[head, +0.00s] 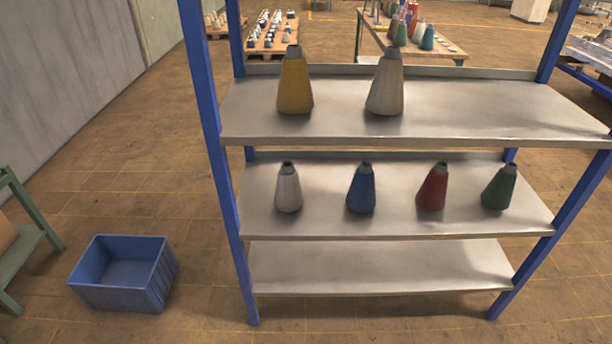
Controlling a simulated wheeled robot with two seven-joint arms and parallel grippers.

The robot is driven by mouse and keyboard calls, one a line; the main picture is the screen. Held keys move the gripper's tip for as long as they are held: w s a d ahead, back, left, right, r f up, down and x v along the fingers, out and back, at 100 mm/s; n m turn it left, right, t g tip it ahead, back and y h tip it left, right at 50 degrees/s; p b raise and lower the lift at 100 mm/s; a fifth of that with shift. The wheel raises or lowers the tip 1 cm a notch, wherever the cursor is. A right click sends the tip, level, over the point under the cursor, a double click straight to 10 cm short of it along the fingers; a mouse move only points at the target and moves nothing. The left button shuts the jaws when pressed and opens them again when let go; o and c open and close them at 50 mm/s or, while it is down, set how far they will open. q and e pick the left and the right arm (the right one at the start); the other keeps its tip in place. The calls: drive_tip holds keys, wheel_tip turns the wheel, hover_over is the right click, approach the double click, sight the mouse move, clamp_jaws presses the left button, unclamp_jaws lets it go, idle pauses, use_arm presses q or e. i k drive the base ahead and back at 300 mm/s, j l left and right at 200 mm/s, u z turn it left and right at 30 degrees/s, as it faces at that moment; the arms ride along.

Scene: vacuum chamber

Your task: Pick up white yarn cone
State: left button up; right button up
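A white yarn cone (288,190) with a dark tip stands upright at the left end of the middle shelf (325,220). A larger pale grey-white or beige cone (386,85) stands upright on the top shelf (450,115), right of a yellow cone (295,84). Neither of my grippers shows in the head view, so I cannot see whether they are open or shut.
Blue (361,190), red (433,188) and green (499,188) cones share the middle shelf. The bottom shelf (380,268) is empty. Blue posts (207,110) frame the rack. An empty blue crate (124,272) is on the floor at left, near a green-framed table (30,240).

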sight(288, 196)
drive_tip(key=i+l, duration=0.2)
drive_tip(key=l, duration=0.15)
drive_tip(key=i+l+u, duration=0.1)
drive_tip(key=l, duration=0.25)
drive_tip(key=i+l+u, duration=0.1)
drive_tip(key=i+l, duration=0.3)
drive_tip(key=l, duration=0.3)
drive_tip(key=i+l+u, duration=0.1)
drive_tip(key=l, duration=0.3)
drive_tip(key=i, duration=0.05)
